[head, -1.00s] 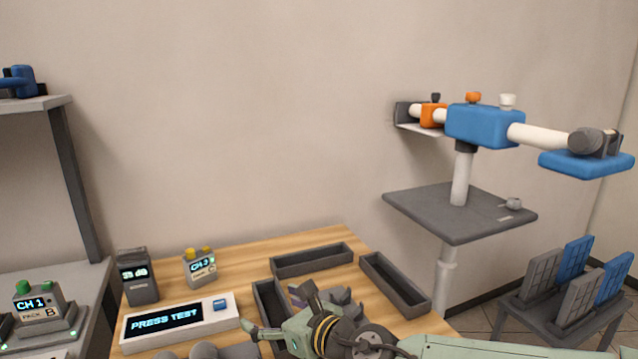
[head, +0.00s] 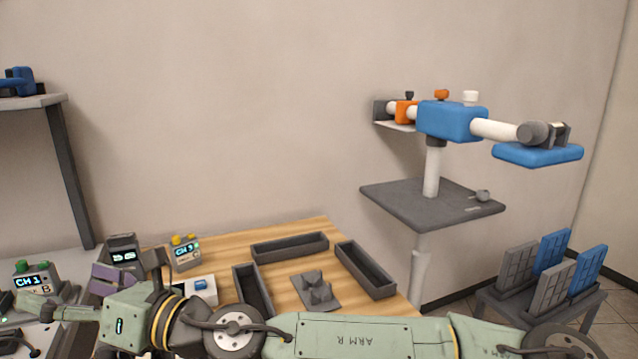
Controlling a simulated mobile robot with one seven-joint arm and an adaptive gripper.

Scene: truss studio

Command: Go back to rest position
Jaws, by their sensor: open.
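My arm reaches in along the bottom of the head view from the right. My gripper (head: 42,312) is at its left end, beyond the left edge of the wooden table and in front of the CH 1 unit (head: 38,282). It is open, and I see nothing held in it. Its fingers are partly hard to make out against the grey surface there. My arm and wrist hide much of the front left of the table, including most of the white press-test box (head: 203,289).
The wooden table (head: 290,232) holds several grey trays, one being the right tray (head: 366,270), a grey spiked block (head: 316,292) and a CH 3 unit (head: 186,254). A grey stand with a blue clamp head (head: 452,121) is at right. A left shelf (head: 45,101) overhangs.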

